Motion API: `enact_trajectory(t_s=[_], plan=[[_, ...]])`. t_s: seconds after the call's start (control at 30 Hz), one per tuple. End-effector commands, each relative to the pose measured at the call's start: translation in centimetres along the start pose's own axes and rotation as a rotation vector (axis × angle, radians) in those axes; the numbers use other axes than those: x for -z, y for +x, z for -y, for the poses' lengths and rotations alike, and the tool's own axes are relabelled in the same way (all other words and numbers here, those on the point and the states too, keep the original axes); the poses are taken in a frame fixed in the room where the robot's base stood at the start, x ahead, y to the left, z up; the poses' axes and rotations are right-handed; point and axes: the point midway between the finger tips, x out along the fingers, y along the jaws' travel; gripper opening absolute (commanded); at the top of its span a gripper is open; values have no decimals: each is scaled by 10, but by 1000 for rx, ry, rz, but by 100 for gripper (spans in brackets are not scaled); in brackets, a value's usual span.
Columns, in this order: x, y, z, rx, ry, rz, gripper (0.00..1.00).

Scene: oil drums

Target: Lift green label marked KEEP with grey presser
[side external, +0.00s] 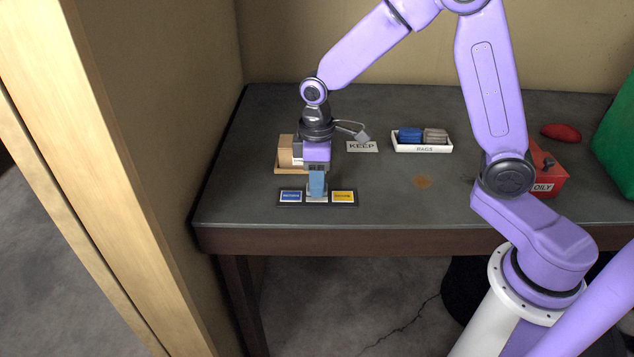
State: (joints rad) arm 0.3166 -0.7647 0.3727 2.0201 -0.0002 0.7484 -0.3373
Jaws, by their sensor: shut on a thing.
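My gripper (317,172) points down over a dark label tray (280,205) near the table's front edge. It is shut on a blue-grey block (317,185), which looks like the presser. The block is upright over the middle of the tray, with a pale base at its foot; I cannot tell whether it touches the tray. A blue label (291,197) lies to the left and a yellow label (343,197) to the right. No green label shows; the middle place is covered by the block. A pale card reading KEEP (362,147) lies behind, to the right.
A white RAGS tray (422,149) holds blue and brown cloths. A red OILY box (549,180) and red cloth (562,131) are at right. The table front between is clear.

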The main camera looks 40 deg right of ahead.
Motion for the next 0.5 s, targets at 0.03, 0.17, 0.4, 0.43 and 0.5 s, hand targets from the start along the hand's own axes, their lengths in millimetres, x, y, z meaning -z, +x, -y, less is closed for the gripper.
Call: enact_trajectory(t_s=[0.03, 0.17, 0.4, 0.43, 0.5], plan=[[1, -4, 0, -1, 0, -3, 9], [1, -13, 0, -1, 0, -3, 9], [1, -30, 0, -1, -1, -3, 9], [1, -32, 0, -1, -1, -3, 9], [1, -37, 0, -1, 0, -4, 9]])
